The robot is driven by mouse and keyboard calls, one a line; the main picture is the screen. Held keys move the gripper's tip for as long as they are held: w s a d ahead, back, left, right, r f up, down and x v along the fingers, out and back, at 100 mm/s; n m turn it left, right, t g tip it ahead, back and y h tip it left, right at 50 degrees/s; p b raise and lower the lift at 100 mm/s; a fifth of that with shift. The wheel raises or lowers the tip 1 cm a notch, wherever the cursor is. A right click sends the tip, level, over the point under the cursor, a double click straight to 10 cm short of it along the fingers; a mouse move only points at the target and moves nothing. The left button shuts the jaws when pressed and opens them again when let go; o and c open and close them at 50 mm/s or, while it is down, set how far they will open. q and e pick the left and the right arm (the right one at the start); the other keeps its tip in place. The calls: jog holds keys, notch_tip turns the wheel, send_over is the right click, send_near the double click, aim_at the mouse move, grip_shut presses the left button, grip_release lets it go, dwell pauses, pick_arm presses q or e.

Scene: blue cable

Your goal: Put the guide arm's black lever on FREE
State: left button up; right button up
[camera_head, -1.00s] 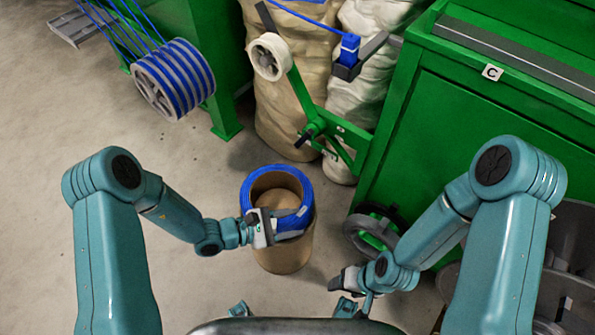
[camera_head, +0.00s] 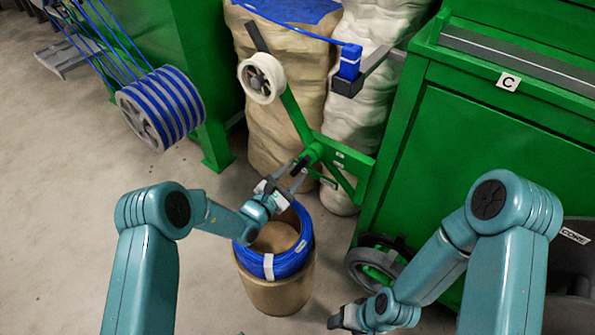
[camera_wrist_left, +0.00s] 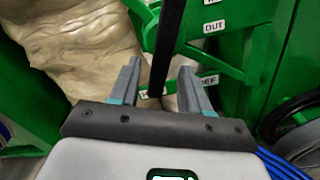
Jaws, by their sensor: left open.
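The green guide arm (camera_head: 297,117) runs from its pivot up to a white roller (camera_head: 262,78). Its black lever (camera_wrist_left: 166,45) stands upright in the left wrist view, between the open fingers of my left gripper (camera_wrist_left: 158,82). I see a gap on both sides, so the fingers do not clasp it. A label ending in EE (camera_wrist_left: 208,80) is partly covered by the right finger; an OUT label (camera_wrist_left: 214,27) is above it. In the head view my left gripper (camera_head: 293,175) is just below the pivot. My right gripper (camera_head: 340,318) is low, away from the lever; its fingers are unclear.
A blue cable coil (camera_head: 275,262) sits on a cardboard drum just below my left gripper. A green cabinet (camera_head: 460,160) marked C stands at right. Wrapped sacks (camera_head: 285,90) are behind the guide arm. A reel of blue cable (camera_head: 165,105) is at left.

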pick_arm(q)
jog(key=shift+x, duration=1.45)
grip_shut()
